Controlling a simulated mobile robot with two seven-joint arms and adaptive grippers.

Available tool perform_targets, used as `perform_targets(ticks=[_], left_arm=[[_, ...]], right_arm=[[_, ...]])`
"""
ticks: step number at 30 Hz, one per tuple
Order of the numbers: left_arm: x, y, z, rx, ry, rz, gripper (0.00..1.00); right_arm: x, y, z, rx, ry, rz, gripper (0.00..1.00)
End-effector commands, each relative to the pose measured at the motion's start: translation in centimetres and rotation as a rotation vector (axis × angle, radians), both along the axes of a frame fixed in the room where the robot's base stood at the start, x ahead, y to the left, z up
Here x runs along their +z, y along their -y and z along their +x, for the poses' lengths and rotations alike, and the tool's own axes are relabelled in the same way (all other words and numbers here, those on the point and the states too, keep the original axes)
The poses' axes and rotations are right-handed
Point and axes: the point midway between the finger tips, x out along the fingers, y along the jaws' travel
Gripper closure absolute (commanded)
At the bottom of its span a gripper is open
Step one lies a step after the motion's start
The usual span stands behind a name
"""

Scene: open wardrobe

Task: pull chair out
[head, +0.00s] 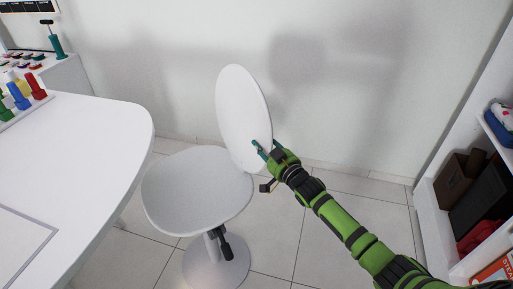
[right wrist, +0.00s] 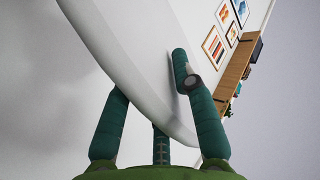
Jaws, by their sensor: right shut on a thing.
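The white chair (head: 197,191) stands beside the table, with a round seat, an oval backrest (head: 240,112) and a single column on a round base (head: 216,264). Its seat is close to the table's rounded end. My right gripper (head: 262,150) is shut on the lower right edge of the backrest. In the right wrist view the teal fingers (right wrist: 160,105) lie on both sides of the white backrest edge (right wrist: 130,65). My left gripper does not show.
A white table (head: 95,140) fills the left, with coloured bottles (head: 27,92) on a stand behind it. Open wardrobe shelves (head: 440,215) with boxes stand at the right. A wall is close behind the chair. Tiled floor (head: 275,235) is free between chair and shelves.

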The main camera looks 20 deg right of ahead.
Motion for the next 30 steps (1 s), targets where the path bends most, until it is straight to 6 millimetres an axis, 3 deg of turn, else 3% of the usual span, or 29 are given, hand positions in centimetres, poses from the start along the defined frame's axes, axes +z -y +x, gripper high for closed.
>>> perform_targets(ticks=[10, 11, 12, 23, 30], left_arm=[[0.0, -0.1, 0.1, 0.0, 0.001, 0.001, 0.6], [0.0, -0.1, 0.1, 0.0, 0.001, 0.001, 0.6], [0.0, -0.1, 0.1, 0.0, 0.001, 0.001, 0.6], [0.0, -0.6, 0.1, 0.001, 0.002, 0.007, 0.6], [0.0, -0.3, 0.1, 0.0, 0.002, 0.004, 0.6]], right_arm=[[0.1, 0.6, 0.1, -0.008, -0.001, -0.002, 1.0], [0.1, 0.6, 0.1, -0.008, -0.001, -0.002, 0.65], [0.1, 0.6, 0.1, -0.008, -0.001, -0.002, 0.49], [0.0, 0.4, 0.0, -0.005, -0.002, -0.001, 0.48], [-0.2, 1.0, -2.8, -0.004, -0.005, -0.003, 0.48]])
